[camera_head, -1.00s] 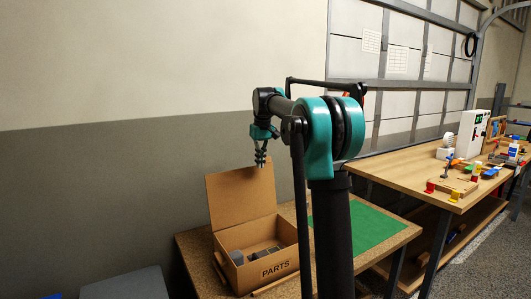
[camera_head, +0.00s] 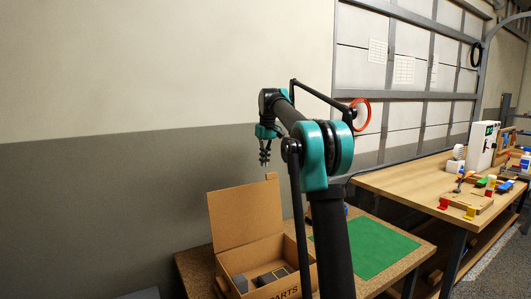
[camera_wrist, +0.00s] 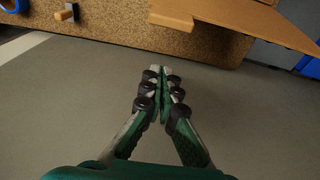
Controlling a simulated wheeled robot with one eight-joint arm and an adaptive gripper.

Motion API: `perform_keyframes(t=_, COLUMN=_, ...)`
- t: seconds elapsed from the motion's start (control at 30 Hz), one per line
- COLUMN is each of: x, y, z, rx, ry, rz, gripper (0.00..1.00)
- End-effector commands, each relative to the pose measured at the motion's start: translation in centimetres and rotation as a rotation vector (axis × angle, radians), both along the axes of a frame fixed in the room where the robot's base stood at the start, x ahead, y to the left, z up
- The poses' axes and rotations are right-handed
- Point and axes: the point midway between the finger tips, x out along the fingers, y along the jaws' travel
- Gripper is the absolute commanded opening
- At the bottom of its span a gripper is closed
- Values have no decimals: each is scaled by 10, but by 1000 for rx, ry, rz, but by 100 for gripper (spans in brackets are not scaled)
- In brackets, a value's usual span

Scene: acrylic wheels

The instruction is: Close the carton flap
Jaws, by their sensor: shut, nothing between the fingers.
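The brown carton (camera_head: 300,249) stands on the cork-topped table, its "PARTS" front partly hidden by my arm. Its flap (camera_head: 245,214) is open and stands up at the back, leaning away from the opening, with a small tab (camera_head: 271,176) on its top edge. In the wrist view the flap (camera_wrist: 250,18) crosses the top right, and a tan tab (camera_wrist: 172,20) sticks out towards my fingers. My gripper (camera_head: 265,161) is shut and empty, just above the flap's top edge in the head view. In the wrist view my fingertips (camera_wrist: 162,75) appear apart from the tab.
Grey blocks (camera_head: 270,277) lie inside the carton. The cork table (camera_head: 195,268) also holds a green mat (camera_head: 375,250). The wrist view shows grey floor (camera_wrist: 260,120) under my fingers, and a wooden peg (camera_wrist: 66,13) on the cork. A wooden workbench (camera_head: 400,180) with toys stands right.

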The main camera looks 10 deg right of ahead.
Motion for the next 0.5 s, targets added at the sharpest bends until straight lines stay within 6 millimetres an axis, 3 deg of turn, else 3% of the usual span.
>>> perform_keyframes(t=0.17, x=4, y=2, z=-35, rx=0, ry=0, rz=0, gripper=0)
perform_keyframes(t=0.3, x=-15, y=-6, z=-27, rx=0, ry=0, rz=0, gripper=0)
perform_keyframes(t=0.5, x=-29, y=-12, z=-24, rx=0, ry=0, rz=0, gripper=0)
